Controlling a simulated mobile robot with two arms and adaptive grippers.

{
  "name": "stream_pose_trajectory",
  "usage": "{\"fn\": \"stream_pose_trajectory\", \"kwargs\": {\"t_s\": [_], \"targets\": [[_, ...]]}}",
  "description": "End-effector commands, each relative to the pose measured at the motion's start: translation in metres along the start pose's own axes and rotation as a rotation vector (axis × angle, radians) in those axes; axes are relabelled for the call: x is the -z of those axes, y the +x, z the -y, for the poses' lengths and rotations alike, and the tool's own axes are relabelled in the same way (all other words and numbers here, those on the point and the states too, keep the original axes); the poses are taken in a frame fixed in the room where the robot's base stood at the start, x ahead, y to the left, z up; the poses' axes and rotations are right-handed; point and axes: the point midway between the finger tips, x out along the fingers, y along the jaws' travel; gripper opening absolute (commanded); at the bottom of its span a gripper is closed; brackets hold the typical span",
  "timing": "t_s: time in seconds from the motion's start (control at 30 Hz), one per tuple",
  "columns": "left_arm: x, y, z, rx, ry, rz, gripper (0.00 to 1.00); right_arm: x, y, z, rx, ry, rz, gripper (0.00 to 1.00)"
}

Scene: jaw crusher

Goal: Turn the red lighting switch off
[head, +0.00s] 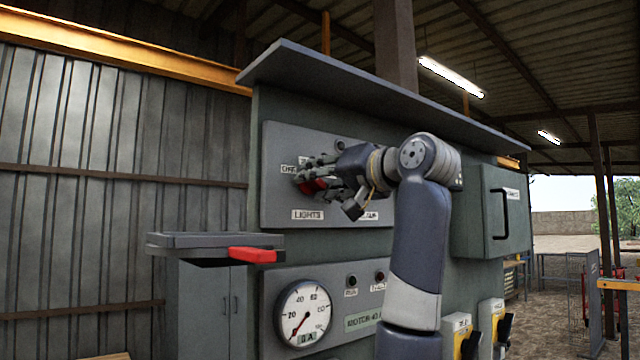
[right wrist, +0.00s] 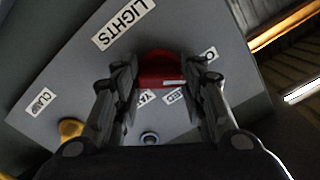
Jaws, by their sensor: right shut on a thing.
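The red lighting switch (head: 312,186) sits on the grey upper panel, above the "LIGHTS" label (head: 308,215). My right gripper (head: 318,180) is at the switch and hides much of it in the head view. In the right wrist view the red switch (right wrist: 160,70) lies between the two fingers of my right gripper (right wrist: 162,85), which is shut on it. The knob's exact angle is hard to tell because the fingers cover its sides. My left gripper is not in view.
A yellow knob (right wrist: 70,128) is beside the switch on the same panel. A gauge (head: 304,312) is on the panel below. A grey ledge with a red handle (head: 252,254) juts out at left. A roof edge (head: 380,90) overhangs the panel. Ceiling lamps (head: 450,76) are lit.

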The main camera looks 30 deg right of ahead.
Motion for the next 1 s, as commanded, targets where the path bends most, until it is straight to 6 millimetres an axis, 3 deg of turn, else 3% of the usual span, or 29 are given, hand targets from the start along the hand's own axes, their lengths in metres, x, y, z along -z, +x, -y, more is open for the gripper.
{"fn": "stream_pose_trajectory", "kwargs": {"t_s": [0.7, 0.73, 0.8, 1.0], "targets": [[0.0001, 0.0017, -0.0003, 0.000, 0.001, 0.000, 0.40, -0.0035, 0.0016, -0.0018, -0.004, -0.075, 0.011, 0.14], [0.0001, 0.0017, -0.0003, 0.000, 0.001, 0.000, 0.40, -0.0035, 0.0016, -0.0018, -0.004, -0.075, 0.011, 0.43], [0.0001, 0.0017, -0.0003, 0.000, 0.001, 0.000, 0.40, -0.0031, 0.0014, -0.0016, -0.004, -0.075, 0.009, 0.58], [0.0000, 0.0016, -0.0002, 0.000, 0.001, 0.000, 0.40, -0.0017, 0.0007, -0.0009, -0.002, -0.074, 0.005, 0.58]]}}
